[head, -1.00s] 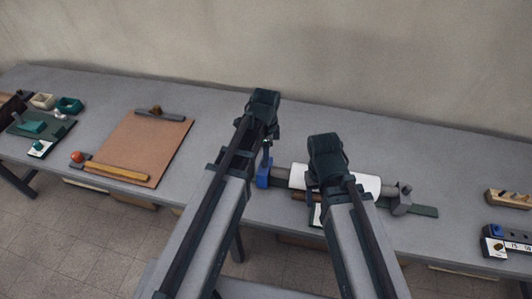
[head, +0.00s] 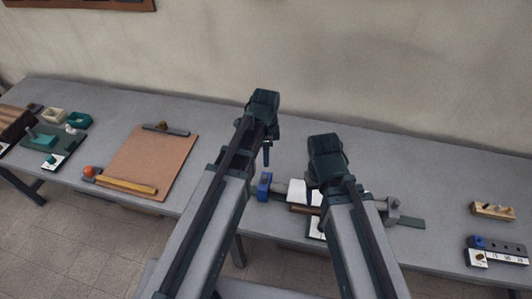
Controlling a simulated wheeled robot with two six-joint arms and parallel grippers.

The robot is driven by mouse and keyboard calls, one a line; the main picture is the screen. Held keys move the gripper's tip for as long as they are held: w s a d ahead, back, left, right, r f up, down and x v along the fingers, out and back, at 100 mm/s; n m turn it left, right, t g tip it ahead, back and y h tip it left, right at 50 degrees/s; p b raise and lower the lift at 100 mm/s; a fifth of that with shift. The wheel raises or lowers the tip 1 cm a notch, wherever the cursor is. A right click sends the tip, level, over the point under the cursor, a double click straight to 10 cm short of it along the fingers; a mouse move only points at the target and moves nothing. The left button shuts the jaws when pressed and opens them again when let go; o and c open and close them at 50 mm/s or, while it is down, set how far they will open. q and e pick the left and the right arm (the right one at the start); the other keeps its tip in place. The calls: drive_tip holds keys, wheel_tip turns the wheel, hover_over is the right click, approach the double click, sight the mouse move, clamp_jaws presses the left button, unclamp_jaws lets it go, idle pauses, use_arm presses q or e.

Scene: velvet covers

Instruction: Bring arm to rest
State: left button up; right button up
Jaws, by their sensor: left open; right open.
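My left arm reaches in from the bottom over the table (head: 225,122). Its gripper (head: 266,153) is open and hangs in front of the table, with nothing seen between its fingers. My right arm stands beside it on the right. Its open gripper (head: 322,188) is mostly hidden behind its own wrist and arm. Behind the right arm lies a roller-like fixture with a blue end block (head: 264,186), a white cover (head: 298,192) and a grey end bracket (head: 393,211). The middle of the fixture is hidden by my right arm.
A brown board (head: 152,165) with a clip and a yellow-brown strip (head: 127,186) lies left. An orange-red ball (head: 88,171), a green mat (head: 50,142) and small trays (head: 78,120) are farther left. A wooden block (head: 493,211) and a numbered rack (head: 510,252) stand right.

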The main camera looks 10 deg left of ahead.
use_arm(q)
drive_tip(key=s+d+f+n+b, duration=0.1)
drive_tip(key=s+d+n, duration=0.2)
drive_tip(key=s+n, duration=0.2)
drive_tip(key=s+d+f+n+y+b, duration=0.1)
drive_tip(key=s+d+n, duration=0.2)
drive_tip(key=s+n, duration=0.3)
drive_tip(key=shift+s+d+n, duration=0.25)
drive_tip(key=shift+s+n, duration=0.05)
drive_tip(key=shift+s, duration=0.95)
use_arm(e)
wheel_tip(320, 180, down, 2)
drive_tip(key=shift+f, duration=0.15)
use_arm(q)
drive_tip(key=shift+a+f, duration=0.1)
use_arm(e)
drive_tip(key=shift+a, duration=0.1)
